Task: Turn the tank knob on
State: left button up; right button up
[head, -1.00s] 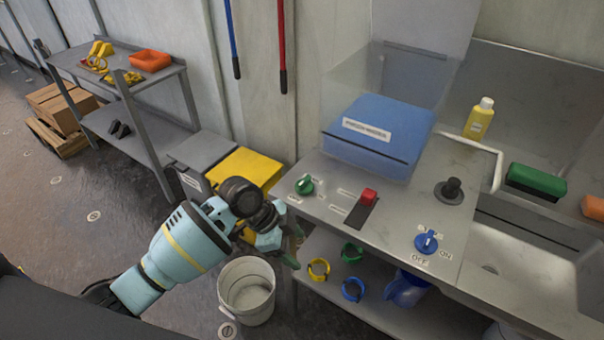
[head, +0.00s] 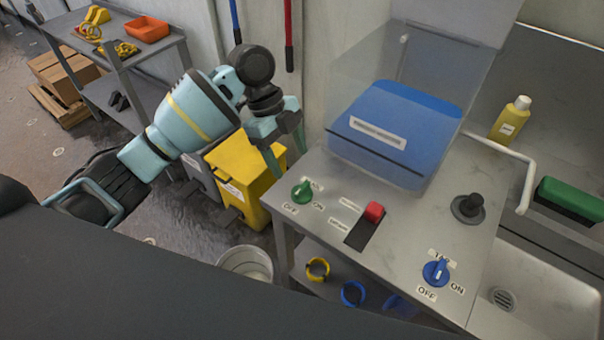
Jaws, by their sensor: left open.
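A green knob (head: 303,191) sits at the left end of the grey counter, with OFF at its lower left and ON at its lower right. The label above it is too small to read surely. A blue knob (head: 436,272) sits near the sink, also with OFF and ON labels; the label above it looks like TAP. My left gripper (head: 287,158) is open and empty, fingers pointing down, just beyond and left of the green knob in the picture, apart from it. My right gripper is out of view.
A blue box (head: 395,130) under a clear cover stands behind. A yellow bin (head: 245,165) and white bucket (head: 246,263) are on the floor left of the counter.

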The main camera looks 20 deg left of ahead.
aim_at(302, 187)
pick_arm(q)
jog(key=x, duration=0.7)
jog(key=shift+d+f, duration=0.15)
jog(key=shift+f, duration=0.2)
jog(key=c, duration=1)
